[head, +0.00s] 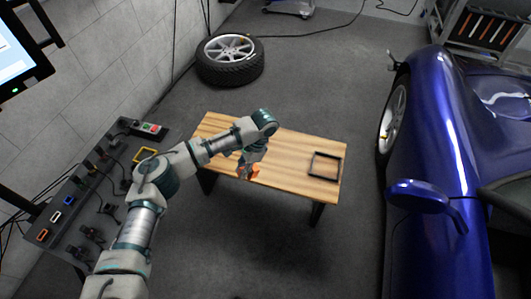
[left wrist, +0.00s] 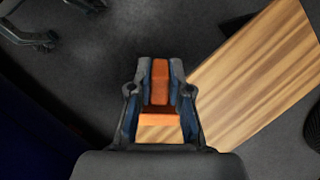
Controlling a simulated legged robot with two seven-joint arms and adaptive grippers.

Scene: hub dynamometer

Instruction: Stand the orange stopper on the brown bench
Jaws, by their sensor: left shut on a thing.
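The orange stopper (left wrist: 160,85) is between the fingers of my left gripper (left wrist: 158,100) in the left wrist view, and the gripper is shut on it. In the head view the stopper (head: 254,170) shows as a small orange patch at the tip of my left gripper (head: 245,169). Both are over the front edge of the brown bench (head: 295,155). I cannot tell whether the stopper touches the bench top. The bench top (left wrist: 262,75) also shows in the left wrist view. My right gripper is in neither view.
A square black frame (head: 325,166) lies on the bench's right end. A dark rack (head: 75,205) with several connectors stands at the left. A loose wheel (head: 229,60) lies on the floor behind the bench. A blue car (head: 440,150) stands at the right. The bench's middle right is clear.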

